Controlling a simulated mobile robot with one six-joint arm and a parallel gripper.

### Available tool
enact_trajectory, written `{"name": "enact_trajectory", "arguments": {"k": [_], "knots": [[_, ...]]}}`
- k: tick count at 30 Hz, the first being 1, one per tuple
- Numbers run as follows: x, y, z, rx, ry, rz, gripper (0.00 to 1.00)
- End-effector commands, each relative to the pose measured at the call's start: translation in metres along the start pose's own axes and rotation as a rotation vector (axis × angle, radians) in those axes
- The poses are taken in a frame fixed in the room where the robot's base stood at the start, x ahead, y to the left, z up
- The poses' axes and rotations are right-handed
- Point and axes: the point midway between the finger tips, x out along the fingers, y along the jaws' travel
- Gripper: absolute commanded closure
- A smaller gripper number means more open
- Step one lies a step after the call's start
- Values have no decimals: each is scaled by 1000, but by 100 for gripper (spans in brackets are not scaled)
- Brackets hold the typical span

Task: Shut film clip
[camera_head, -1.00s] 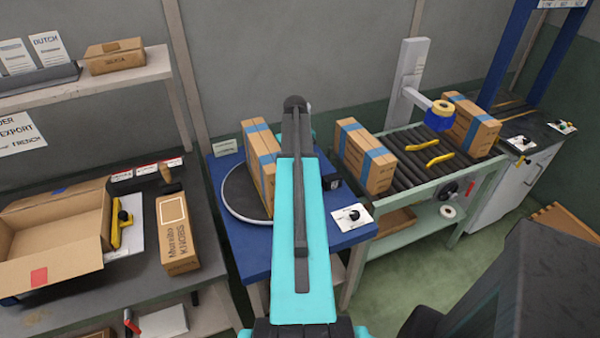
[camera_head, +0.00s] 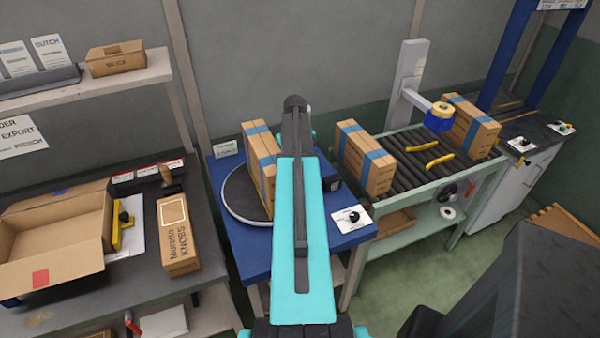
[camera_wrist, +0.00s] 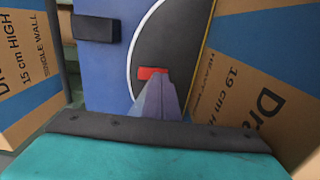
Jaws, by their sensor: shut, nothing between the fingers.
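A small red piece (camera_wrist: 152,72) lies on the dark turntable (camera_wrist: 190,30) in the wrist view; it may be the film clip, but I cannot tell whether it is open or shut. My gripper (camera_wrist: 158,82) is shut and empty, its grey fingertips right at the red piece's lower edge in the picture. I cannot tell whether they touch. In the head view my arm hides the gripper and the red piece. The turntable (camera_head: 236,194) shows there on a blue table (camera_head: 250,256), with an upright blue-taped carton (camera_head: 261,168) on it.
In the wrist view a carton (camera_wrist: 260,95) stands close on the right, another (camera_wrist: 25,80) on the left. A black block (camera_wrist: 95,27) sits on the blue table. A knob panel (camera_head: 352,218) is at its front right. The roller conveyor (camera_head: 410,165) with cartons is to the right.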

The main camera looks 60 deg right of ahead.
Motion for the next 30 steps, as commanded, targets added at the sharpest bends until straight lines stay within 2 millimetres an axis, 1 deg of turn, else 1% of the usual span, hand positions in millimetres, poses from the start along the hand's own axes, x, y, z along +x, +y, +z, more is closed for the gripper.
{"name": "enact_trajectory", "arguments": {"k": [3, 30], "knots": [[-9, 0, 0, 0, 0, 0, 100], [-54, 0, 0, 1, 0, 0, 100]]}}
